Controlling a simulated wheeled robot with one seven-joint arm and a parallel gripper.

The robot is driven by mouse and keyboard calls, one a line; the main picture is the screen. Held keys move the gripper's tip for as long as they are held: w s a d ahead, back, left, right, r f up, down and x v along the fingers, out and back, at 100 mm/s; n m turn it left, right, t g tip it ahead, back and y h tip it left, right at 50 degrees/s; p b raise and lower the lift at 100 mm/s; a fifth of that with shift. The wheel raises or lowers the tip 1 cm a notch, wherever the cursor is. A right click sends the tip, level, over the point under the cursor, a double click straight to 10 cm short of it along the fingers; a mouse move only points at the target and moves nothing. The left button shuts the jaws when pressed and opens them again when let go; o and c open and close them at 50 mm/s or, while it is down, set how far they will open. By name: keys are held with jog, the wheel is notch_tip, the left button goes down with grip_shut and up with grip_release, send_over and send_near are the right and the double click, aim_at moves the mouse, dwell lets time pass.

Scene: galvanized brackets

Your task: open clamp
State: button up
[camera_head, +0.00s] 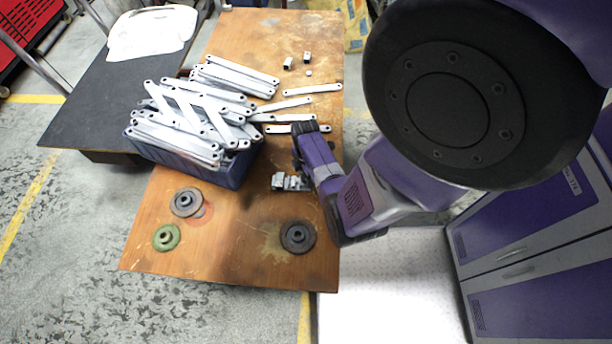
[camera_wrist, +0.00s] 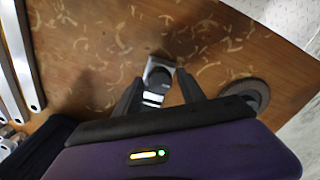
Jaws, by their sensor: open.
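The clamp (camera_head: 291,182) is a small metal piece on the wooden table, at the tip of my gripper in the head view. In the wrist view the clamp (camera_wrist: 157,82) lies between my two dark fingers, with a light-coloured end reaching past the fingertips. My gripper (camera_wrist: 159,84) is open, with one finger on each side of the clamp. I cannot tell whether either finger touches it. In the head view my purple wrist hides part of the gripper and the table behind it.
A blue bin (camera_head: 232,175) heaped with galvanized brackets (camera_head: 195,112) stands left of my gripper. Loose brackets (camera_head: 311,89) lie behind. Round discs (camera_head: 297,237) lie near the front edge, another green one (camera_head: 166,237) at left. The table's front middle (camera_head: 235,255) is clear.

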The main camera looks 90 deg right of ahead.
jog(key=shift+r+p, duration=2.8)
jog(key=shift+r, duration=0.3)
jog(key=shift+f, duration=0.1)
